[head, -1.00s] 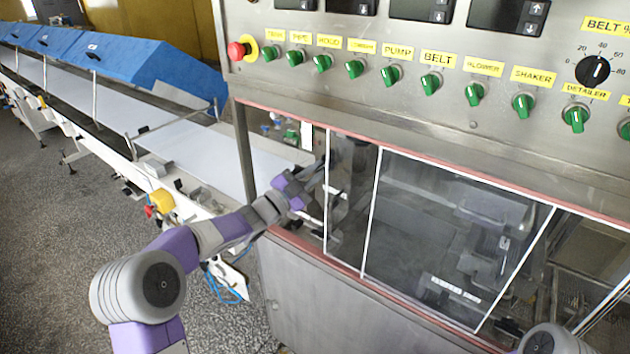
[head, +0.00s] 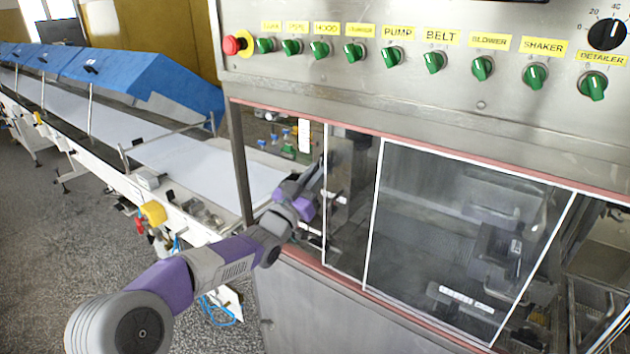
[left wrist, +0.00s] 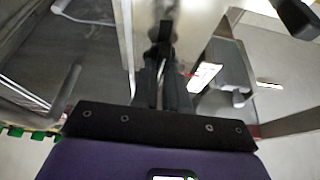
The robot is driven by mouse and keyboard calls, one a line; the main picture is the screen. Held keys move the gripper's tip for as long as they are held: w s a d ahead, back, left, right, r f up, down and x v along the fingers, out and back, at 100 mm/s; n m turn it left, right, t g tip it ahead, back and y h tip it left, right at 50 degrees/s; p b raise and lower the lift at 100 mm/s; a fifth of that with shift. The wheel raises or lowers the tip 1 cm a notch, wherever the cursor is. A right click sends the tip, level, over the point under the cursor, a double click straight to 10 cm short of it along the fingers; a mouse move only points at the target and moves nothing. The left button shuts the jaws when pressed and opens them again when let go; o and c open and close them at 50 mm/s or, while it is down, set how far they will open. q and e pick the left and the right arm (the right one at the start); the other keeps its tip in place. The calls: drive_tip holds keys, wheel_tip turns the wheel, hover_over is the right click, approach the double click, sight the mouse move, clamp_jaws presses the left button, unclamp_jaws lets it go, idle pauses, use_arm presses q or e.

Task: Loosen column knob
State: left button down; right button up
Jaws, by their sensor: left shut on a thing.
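My left gripper (head: 318,172) reaches into the opening at the left end of the machine's window, beside a vertical metal column (head: 347,185). In the left wrist view its two dark fingers (left wrist: 164,58) are close together, shut on a small black piece, the column knob (left wrist: 164,32). The fingers cover part of the knob, and its exact shape is hard to make out. In the head view the knob is too small and hidden by the gripper to tell. My right gripper is in neither view.
A clear window with white edges (head: 460,235) covers the machine front right of the gripper. Above is a panel with green switches (head: 434,62) and a red stop button (head: 235,44). A white conveyor belt (head: 205,165) with blue covers (head: 140,85) runs off left.

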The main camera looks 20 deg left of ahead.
use_arm(q)
drive_tip(key=shift+n, duration=0.5)
drive_tip(key=c, duration=1.2)
unclamp_jaws()
drive_tip(key=shift+o, duration=0.2)
drive_tip(key=shift+d, duration=0.1)
drive_tip(key=s+a+m+g+h+p, duration=0.55)
drive_tip(key=m+p, duration=0.75)
drive_tip(key=m, duration=0.7)
drive_tip(key=s+d+f+n+g+y, duration=0.1)
drive_tip(key=d+f+n+y, duration=0.1)
drive_tip(key=f+n, duration=0.4)
drive_tip(key=s+d+f+n+g+y+b, duration=0.1)
drive_tip(key=f+n, duration=0.5)
drive_tip(key=f, duration=0.9)
drive_tip(key=s+d+f+n+g+y, duration=0.3)
drive_tip(key=f+n+y, duration=0.2)
drive_tip(key=f, duration=0.6)
drive_tip(key=shift+s+d+f+n, duration=0.2)
drive_tip(key=shift+d+n, duration=0.15)
drive_tip(key=shift+n, duration=0.25)
